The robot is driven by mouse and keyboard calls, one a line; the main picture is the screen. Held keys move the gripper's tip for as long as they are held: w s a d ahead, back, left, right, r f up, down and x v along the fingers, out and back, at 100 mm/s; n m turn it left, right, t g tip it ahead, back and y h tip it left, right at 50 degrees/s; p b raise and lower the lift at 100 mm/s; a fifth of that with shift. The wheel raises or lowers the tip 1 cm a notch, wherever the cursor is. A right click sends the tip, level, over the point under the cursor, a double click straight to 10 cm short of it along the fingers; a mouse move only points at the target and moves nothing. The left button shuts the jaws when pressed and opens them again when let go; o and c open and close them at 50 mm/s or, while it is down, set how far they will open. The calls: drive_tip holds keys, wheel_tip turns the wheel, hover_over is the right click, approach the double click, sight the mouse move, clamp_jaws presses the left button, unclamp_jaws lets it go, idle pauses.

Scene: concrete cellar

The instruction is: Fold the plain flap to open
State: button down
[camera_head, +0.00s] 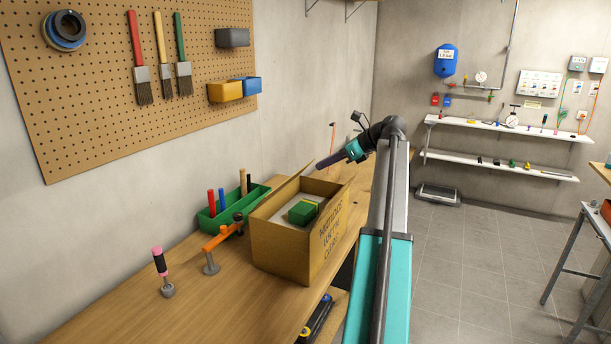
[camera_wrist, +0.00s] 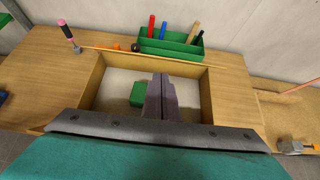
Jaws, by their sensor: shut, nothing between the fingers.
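An open cardboard box (camera_head: 276,248) stands on the workbench, with dark printed lettering on its right side. A plain flap (camera_head: 283,191) stands tilted up along its back-left edge; in the wrist view the flap (camera_wrist: 105,48) shows almost edge-on as a thin strip along the far rim. A green block (camera_head: 303,211) lies inside on a pale surface; it also shows in the wrist view (camera_wrist: 137,94). My gripper (camera_head: 318,167) is shut and empty, beyond and above the box. In the wrist view its fingers (camera_wrist: 160,78) overlap the box opening, right of the block; contact cannot be told.
A green tray (camera_head: 256,194) with tools stands behind the box. An orange-handled tool (camera_head: 221,238) and a pink-and-black-handled tool (camera_head: 159,264) stand to its left. The bench (camera_head: 120,315) is clear at front left. A pegboard (camera_head: 95,110) hangs on the wall.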

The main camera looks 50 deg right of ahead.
drive_tip(key=shift+d+f, duration=0.1)
drive_tip(key=shift+d, duration=0.05)
drive_tip(key=p+x, duration=0.3)
drive_tip(key=x, duration=0.6)
drive_tip(key=shift+w+f, duration=0.15)
drive_tip(key=shift+f, duration=0.1)
drive_tip(key=shift+w+r, duration=0.1)
idle(0.3)
drive_tip(key=shift+w, duration=0.1)
